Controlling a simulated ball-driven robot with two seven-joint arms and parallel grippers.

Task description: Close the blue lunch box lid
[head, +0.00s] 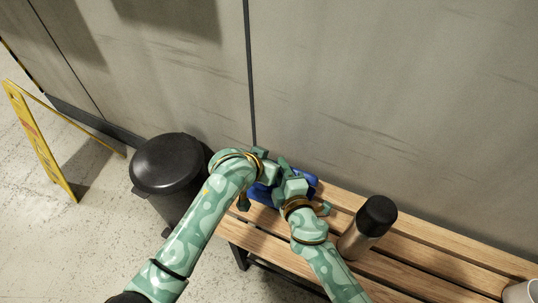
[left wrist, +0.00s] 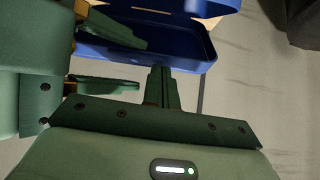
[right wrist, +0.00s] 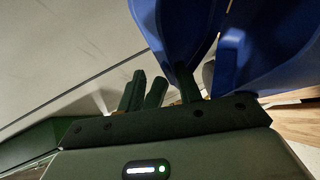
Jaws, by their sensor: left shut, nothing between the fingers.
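The blue lunch box (head: 311,181) sits on the wooden bench, partly hidden by both grippers. In the left wrist view its two halves stand apart; the nearer hollow half (left wrist: 190,47) shows below the other (left wrist: 190,6). I cannot tell surely which is the lid. My left gripper (left wrist: 161,72) is shut and empty, its tips close to the nearer half's rim. My right gripper's fingers (left wrist: 122,62) are spread, one overlapping the hollow half and one outside it. In the right wrist view two blue shells (right wrist: 265,45) rise just beyond my right gripper (right wrist: 160,80); contact is unclear.
A steel bottle with black cap (head: 372,225) stands on the bench (head: 415,262), right of my right arm. A black bin (head: 170,165) is left of the bench. A yellow floor sign (head: 40,140) stands far left. The wall (head: 390,90) is close behind.

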